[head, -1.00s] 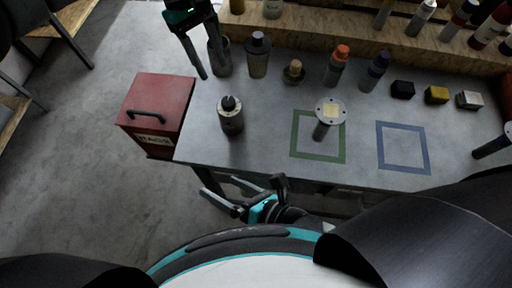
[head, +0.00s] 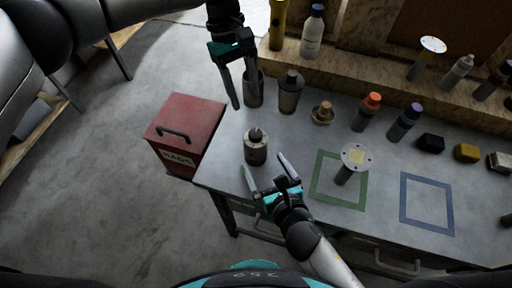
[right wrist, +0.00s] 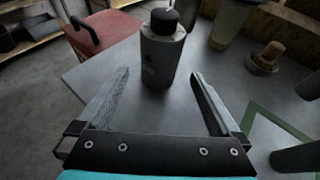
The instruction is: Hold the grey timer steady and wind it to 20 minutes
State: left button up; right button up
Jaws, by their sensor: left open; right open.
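The grey timer (head: 256,154), a short upright cylinder with a black knob on top, stands near the left end of the grey table. In the right wrist view the timer (right wrist: 161,58) is upright, ahead of and between the fingers. My right gripper (head: 263,161) is open, low over the table on the timer's near side, fingers pointing at it. Both fingers also show in the right wrist view (right wrist: 160,80), with nothing between them. My left gripper (head: 243,104) is open and pointing down, above and behind the timer, in front of a grey cup (head: 255,91).
A grey lidded container (head: 289,93), a wooden knob piece (head: 323,113) and bottles stand along the back. A flanged post (head: 356,160) stands in the green square; the blue square (head: 427,204) is empty. A red box (head: 186,133) is left of the table.

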aim_at(255, 148)
jog(key=x, duration=0.8)
jog(key=shift+w+a+f, duration=0.1)
jog(key=shift+w, duration=0.05)
